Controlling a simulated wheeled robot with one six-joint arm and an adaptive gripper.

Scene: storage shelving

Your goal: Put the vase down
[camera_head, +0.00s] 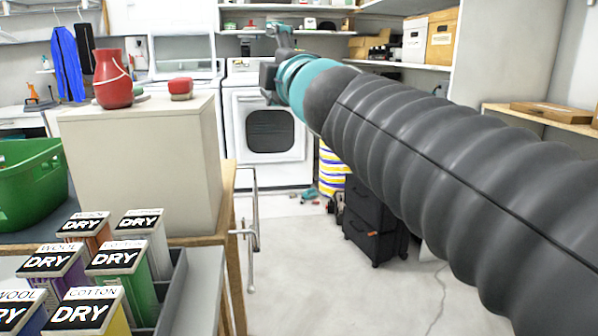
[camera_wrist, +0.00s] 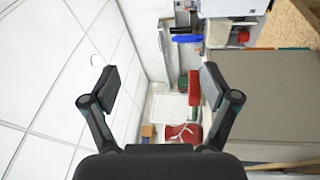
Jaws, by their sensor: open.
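The red vase (camera_head: 113,80), with a thin pale line around its body, stands upright on top of the pale box-like cabinet (camera_head: 140,165) at the left in the head view. My gripper (camera_head: 272,66) is at the upper middle of the head view, to the right of the vase and apart from it. In the wrist view my gripper (camera_wrist: 158,82) is open, its two dark fingers spread wide with nothing held between them. Red shapes show beyond the fingers there, but I cannot tell whether one is the vase.
A small red object (camera_head: 181,88) sits on the cabinet to the right of the vase. A green basket (camera_head: 30,185) and several DRY-labelled boxes (camera_head: 118,255) stand at lower left. A white front-loading machine (camera_head: 266,130) and black cases (camera_head: 370,215) stand beyond. The middle floor is mostly clear.

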